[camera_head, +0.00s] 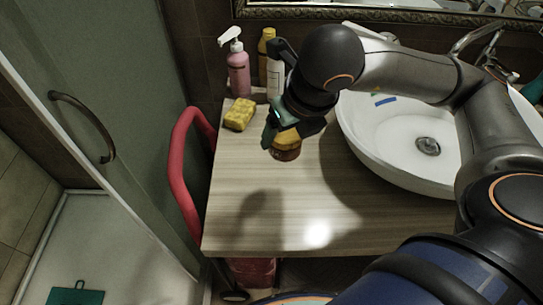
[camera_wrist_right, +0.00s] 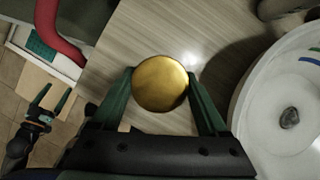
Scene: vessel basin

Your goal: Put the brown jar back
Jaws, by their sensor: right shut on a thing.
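The brown jar (camera_head: 287,152) is between the fingers of my right gripper (camera_head: 281,138), over the wooden counter (camera_head: 300,215) left of the basin. In the right wrist view its round gold lid (camera_wrist_right: 160,84) faces the camera, with a green finger of my right gripper (camera_wrist_right: 160,95) on each side. The jar looks roughly upright. I cannot tell whether its base touches the counter. My left gripper (camera_wrist_right: 53,102) shows at the left of the right wrist view, open and empty, away from the counter.
A yellow sponge (camera_head: 240,114), a pink pump bottle (camera_head: 237,68), a white bottle (camera_head: 275,75) and a yellow-capped bottle (camera_head: 265,45) stand at the back left. The white basin (camera_head: 352,125) is on the right. A red rail (camera_head: 177,165) runs along the left edge. The front counter is clear.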

